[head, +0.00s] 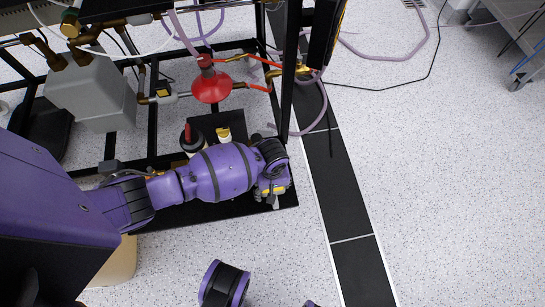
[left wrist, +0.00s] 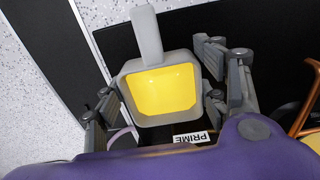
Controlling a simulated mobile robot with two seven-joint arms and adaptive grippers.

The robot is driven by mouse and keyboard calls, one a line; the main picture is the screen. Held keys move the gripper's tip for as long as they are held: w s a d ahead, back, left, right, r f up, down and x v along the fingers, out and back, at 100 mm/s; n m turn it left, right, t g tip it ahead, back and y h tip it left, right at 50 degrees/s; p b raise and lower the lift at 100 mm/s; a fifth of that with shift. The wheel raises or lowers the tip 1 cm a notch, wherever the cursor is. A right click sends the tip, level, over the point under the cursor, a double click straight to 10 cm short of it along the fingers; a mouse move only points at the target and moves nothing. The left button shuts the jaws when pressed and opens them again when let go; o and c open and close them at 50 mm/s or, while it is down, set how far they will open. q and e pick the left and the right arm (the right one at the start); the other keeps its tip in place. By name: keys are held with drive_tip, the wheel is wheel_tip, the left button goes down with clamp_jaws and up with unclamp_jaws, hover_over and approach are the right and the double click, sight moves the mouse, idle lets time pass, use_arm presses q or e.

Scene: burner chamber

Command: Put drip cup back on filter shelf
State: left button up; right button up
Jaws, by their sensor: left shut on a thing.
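The drip cup is a grey cup with a yellow inside and a grey handle. It shows large in the left wrist view (left wrist: 165,92) and as a small yellow and grey patch in the head view (head: 273,188). My left gripper (head: 271,178) is shut on it, with fingers on both sides of the cup. The cup is over or near the right front corner of a black shelf (head: 215,212), probably the filter shelf. I cannot tell whether the cup touches it. My arm covers part of the shelf. My right gripper is not in view.
A dark bottle with a red top (head: 188,138) and a yellow-topped item (head: 224,134) stand just behind my left arm. A red round part (head: 211,86), hoses and black frame posts (head: 288,80) are further back. Speckled floor (head: 430,180) on the right is clear.

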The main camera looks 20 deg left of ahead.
use_arm(q)
drive_tip(key=shift+w+a+f+b, duration=0.15)
drive_tip(key=shift+f+b, duration=0.65)
drive_tip(key=shift+f, duration=0.95)
drive_tip(key=shift+f, duration=0.15)
drive_tip(key=o, duration=1.4)
wheel_tip(320, 180, up, 12)
drive_tip(key=p, duration=0.5)
drive_tip(key=shift+p, duration=0.4)
